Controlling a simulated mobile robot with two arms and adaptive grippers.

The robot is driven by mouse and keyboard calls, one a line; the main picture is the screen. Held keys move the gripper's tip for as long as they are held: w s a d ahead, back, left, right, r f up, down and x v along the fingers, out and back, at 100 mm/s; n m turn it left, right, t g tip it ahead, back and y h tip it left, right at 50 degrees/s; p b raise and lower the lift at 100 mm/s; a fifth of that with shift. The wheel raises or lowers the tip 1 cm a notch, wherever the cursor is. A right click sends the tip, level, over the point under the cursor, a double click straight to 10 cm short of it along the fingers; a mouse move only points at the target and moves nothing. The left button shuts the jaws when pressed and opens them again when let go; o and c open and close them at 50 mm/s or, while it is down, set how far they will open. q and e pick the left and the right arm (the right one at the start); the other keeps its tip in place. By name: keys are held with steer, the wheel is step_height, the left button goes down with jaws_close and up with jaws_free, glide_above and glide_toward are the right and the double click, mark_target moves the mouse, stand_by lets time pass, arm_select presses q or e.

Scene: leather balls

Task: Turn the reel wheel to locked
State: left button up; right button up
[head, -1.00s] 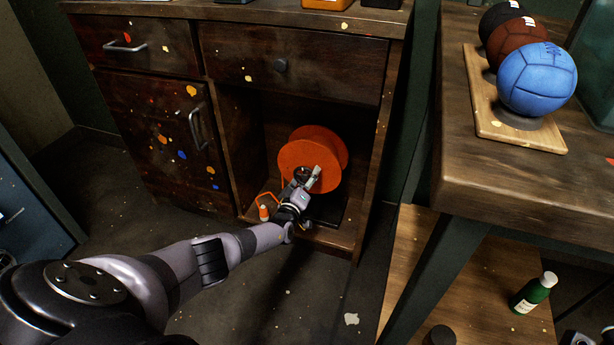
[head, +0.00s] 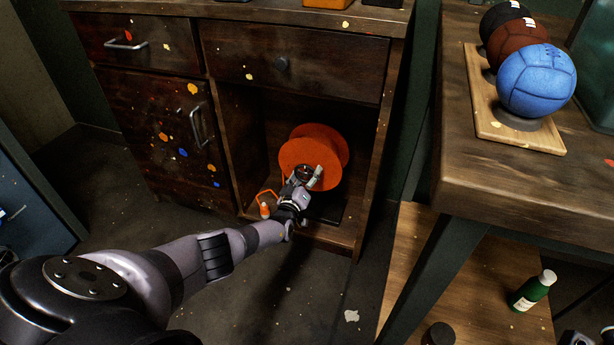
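The orange reel wheel (head: 322,146) stands upright in the open lower compartment of the dark wooden cabinet. My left gripper (head: 309,178) is at the lower front face of the reel, close to its hub, and covers part of it. One pale finger lies against or just in front of the orange disc. The fingers are small here, and I cannot tell whether they are closed on anything. A thin orange crank or cord with an orange-and-white end (head: 265,209) shows to the left of the gripper. My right gripper is not in view.
The cabinet (head: 160,120) has drawers above and a door to the left of the compartment. A wooden bench (head: 550,185) on the right bears a board with blue, brown and black balls. A green bottle (head: 533,291) stands on the lower shelf. The floor in front is open.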

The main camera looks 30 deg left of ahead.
arm_select(q)
steer(key=o, duration=0.4)
steer(key=shift+c, duration=0.2)
steer(key=shift+d, duration=0.1)
steer(key=shift+f+v, duration=0.2)
steer(key=shift+v, duration=0.65)
steer(key=v, duration=0.4)
steer(key=shift+s+d+r, duration=0.1)
steer(key=shift+s, duration=0.3)
glide_toward(307, 178)
steer(key=shift+s+r, duration=0.2)
steer(key=shift+s, duration=0.55)
